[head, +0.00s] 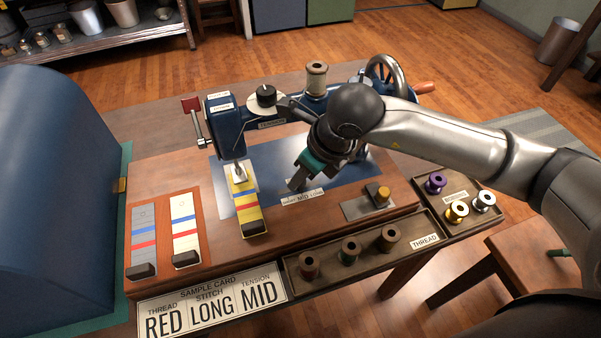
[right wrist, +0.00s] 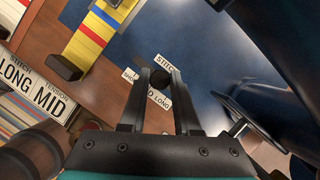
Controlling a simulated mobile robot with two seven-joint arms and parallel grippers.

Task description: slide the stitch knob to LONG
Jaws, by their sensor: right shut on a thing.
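My right gripper (head: 296,185) reaches down to the front of the blue sewing machine's base plate, at the white stitch scale (head: 302,197). In the right wrist view its two fingers (right wrist: 158,74) are shut on the dark stitch knob (right wrist: 158,79). I cannot tell exactly which mark the knob is at. In the head view the gripper hides the knob. My left gripper is not in view.
The sample card (head: 212,305) reads RED, LONG, MID. A striped yellow cloth (head: 245,207) lies under the needle, left of my gripper. Thread trays (head: 425,244) line the front and right edge.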

